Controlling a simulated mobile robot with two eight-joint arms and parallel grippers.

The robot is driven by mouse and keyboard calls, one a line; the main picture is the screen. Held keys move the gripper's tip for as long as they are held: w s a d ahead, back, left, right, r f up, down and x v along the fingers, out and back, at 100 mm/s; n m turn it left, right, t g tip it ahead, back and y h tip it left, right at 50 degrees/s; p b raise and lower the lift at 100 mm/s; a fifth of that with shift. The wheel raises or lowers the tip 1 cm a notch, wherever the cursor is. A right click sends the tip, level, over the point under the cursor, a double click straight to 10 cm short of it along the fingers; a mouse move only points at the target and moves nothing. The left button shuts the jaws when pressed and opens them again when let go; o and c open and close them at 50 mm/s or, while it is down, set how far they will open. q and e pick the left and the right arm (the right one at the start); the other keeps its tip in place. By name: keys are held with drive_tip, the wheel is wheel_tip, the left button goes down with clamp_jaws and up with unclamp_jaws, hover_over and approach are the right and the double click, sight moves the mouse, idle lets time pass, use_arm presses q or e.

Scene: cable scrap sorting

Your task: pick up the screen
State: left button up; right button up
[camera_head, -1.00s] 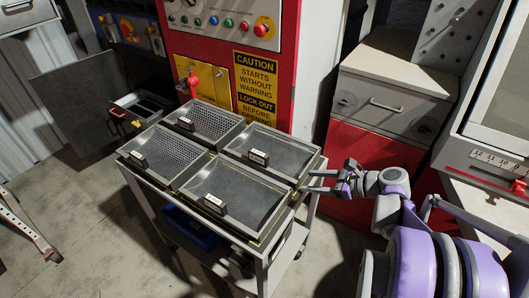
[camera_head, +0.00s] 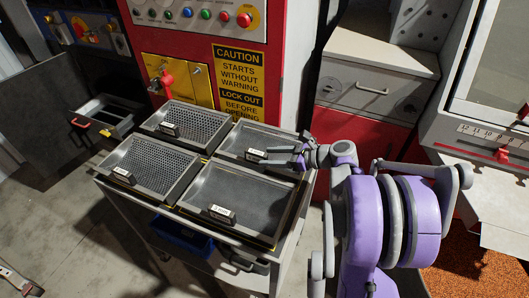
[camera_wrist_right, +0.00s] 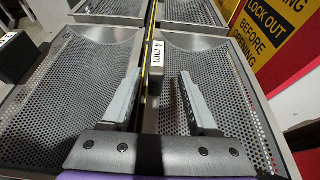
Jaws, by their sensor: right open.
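Four framed metal screens lie in a two-by-two layout on a cart: back left (camera_head: 195,122), front left (camera_head: 155,163), back right (camera_head: 262,136) and front right (camera_head: 250,192). Each has a dark handle block with a white label at its front edge. My right gripper (camera_head: 280,157) is at the front edge of the back right screen, by its label (camera_head: 256,153). In the right wrist view my open gripper (camera_wrist_right: 158,88) has its fingers on both sides of a block labelled "4 mm" (camera_wrist_right: 155,62), with a gap on each side. My left gripper is not in view.
The cart (camera_head: 225,254) has a lower shelf with a blue bin (camera_head: 183,236). A red machine panel (camera_head: 190,42) with a caution sign stands behind it. An open dark drawer (camera_head: 108,115) is at the left. Orange granules (camera_head: 475,262) lie at the lower right.

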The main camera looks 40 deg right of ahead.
sight(256, 157)
drive_tip(key=x, duration=0.5)
drive_tip(key=shift+w+a+f, duration=0.1)
drive_tip(key=shift+a+f, duration=0.05)
drive_tip(key=shift+a, duration=0.1)
clamp_jaws()
idle(1.2)
